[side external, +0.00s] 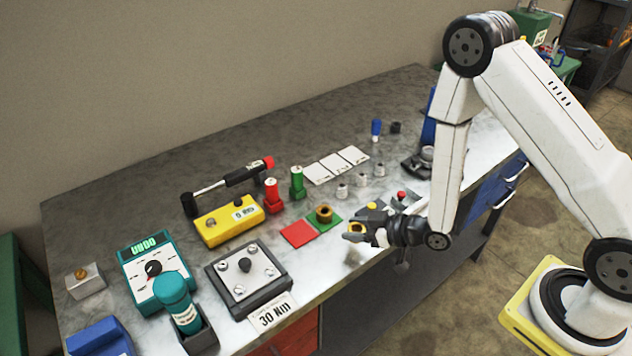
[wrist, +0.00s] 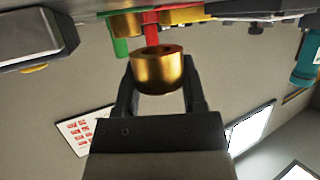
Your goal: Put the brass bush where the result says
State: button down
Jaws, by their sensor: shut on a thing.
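My gripper (wrist: 158,100) is shut on a brass bush (wrist: 158,72), a short ring held upright between the fingertips. In the side view my gripper (side external: 356,236) is at the table's front edge, right of the green square, with the brass bush (side external: 357,228) small at its tip. A green square (side external: 334,222) carries another brass ring (side external: 324,213). A red square (side external: 298,234) beside it is bare. A teal tester (side external: 157,275) at the left has a lit green display (side external: 146,246) that seems to read "UNDO".
A yellow box (side external: 229,222), a torque wrench (side external: 230,182) and a grey plate fixture (side external: 248,284) are to the left. A "30 Nm" card (side external: 272,313) lies in front. White cards (side external: 336,165) lie behind small metal cylinders.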

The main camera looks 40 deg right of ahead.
aim_at(354, 246)
jog(key=shift+f, duration=1.55)
jog(key=shift+f, duration=0.2)
jog(key=shift+c, duration=0.8)
grip_release()
jog(key=v, duration=0.7)
jog(key=shift+s+d, duration=0.2)
jog(key=shift+s, duration=0.1)
jog(key=shift+r, duration=0.15)
